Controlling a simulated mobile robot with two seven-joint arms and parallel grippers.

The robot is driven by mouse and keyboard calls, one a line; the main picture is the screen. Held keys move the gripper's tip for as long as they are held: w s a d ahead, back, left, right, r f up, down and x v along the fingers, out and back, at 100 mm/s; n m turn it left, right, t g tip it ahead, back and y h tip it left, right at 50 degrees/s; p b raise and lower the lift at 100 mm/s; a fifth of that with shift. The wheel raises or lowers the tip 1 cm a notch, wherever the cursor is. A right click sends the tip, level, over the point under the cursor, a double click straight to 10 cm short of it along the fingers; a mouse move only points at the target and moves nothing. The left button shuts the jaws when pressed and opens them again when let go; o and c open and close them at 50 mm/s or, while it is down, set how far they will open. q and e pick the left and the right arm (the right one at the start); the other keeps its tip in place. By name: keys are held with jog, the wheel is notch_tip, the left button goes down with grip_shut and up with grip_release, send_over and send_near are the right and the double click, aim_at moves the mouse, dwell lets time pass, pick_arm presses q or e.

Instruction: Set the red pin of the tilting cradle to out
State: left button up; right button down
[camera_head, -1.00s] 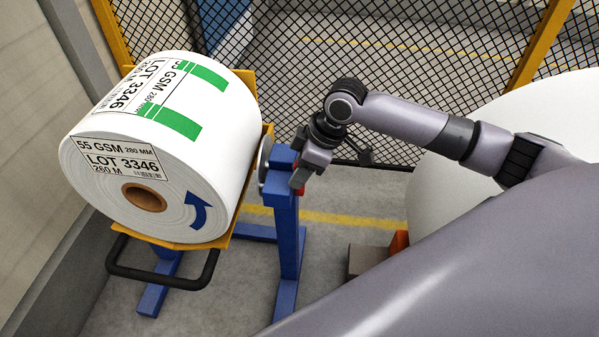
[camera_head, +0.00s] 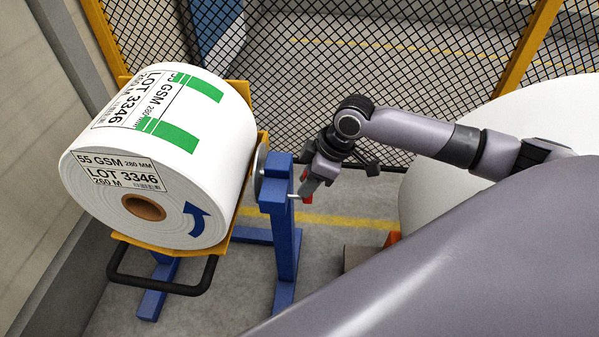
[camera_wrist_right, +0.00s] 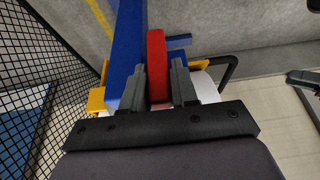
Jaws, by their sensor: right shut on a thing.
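The tilting cradle (camera_head: 237,233) is a yellow frame on blue legs and holds a large white paper roll (camera_head: 150,160). The red pin (camera_head: 309,186) shows beside the right blue post (camera_head: 278,205), with a thin metal shaft between its red handle and the post. My right gripper (camera_head: 312,182) is shut on the red handle. In the right wrist view the red handle (camera_wrist_right: 156,65) stands between the two grey fingers, next to the blue post (camera_wrist_right: 127,60). The shaft's far end is hidden at the post. My left gripper is not in view.
A black mesh fence (camera_head: 400,60) with yellow posts stands behind my right arm. Another large white roll (camera_head: 430,195) is at the right. A black handle bar (camera_head: 165,285) juts from the cradle's front.

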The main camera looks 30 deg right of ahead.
jog(key=shift+s+d, duration=0.1)
jog(key=shift+d, duration=0.1)
jog(key=c, duration=1.2)
grip_release()
jog(key=shift+c, duration=0.2)
jog(key=shift+s+d, duration=0.1)
jog(key=shift+s, duration=0.05)
jog(key=p+v, duration=0.1)
jog(key=v, duration=0.6)
